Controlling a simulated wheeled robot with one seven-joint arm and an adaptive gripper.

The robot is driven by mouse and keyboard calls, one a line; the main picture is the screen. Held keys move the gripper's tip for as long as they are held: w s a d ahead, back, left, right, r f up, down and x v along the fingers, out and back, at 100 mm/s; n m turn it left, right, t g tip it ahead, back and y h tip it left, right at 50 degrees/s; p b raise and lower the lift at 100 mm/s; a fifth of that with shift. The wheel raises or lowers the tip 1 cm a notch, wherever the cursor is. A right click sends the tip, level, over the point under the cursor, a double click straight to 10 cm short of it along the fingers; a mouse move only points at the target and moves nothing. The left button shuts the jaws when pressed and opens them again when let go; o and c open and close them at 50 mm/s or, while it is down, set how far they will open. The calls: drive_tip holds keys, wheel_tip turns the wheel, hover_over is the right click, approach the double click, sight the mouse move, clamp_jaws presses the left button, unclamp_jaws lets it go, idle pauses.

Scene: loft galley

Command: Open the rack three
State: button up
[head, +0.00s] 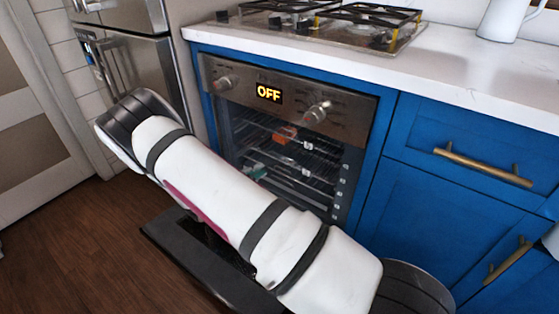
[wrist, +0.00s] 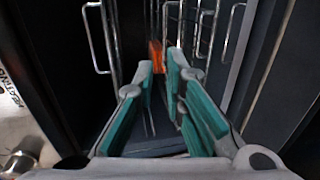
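The oven (head: 288,95) has its door (head: 165,238) folded down, and wire racks (head: 312,183) show inside at several heights. Small white tags mark the racks, but their numbers are too small to read, so I cannot tell which is rack three. My gripper (head: 254,171) reaches into the oven, mostly hidden behind my arm in the head view. In the wrist view my gripper (wrist: 161,66) has teal fingers with a narrow gap between the tips. Rack wires (wrist: 178,18) stand just beyond the tips and look upright there. I cannot see the fingers closed on any wire.
An orange object (head: 285,133) is inside the oven; it also shows beyond my fingertips in the wrist view (wrist: 156,54). The oven panel reads OFF between two knobs. Blue cabinets (head: 470,190) stand to the right and a steel fridge (head: 138,70) to the left. Wooden floor lies open at lower left.

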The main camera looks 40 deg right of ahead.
drive_tip(key=b, duration=0.4)
approach(279, 157)
drive_tip(key=d, duration=0.7)
drive_tip(key=shift+w+d+r, duration=0.15)
drive_tip(key=shift+d+r, duration=0.05)
drive_tip(key=shift+r, duration=0.2)
drive_tip(key=shift+d, duration=0.1)
clamp_jaws()
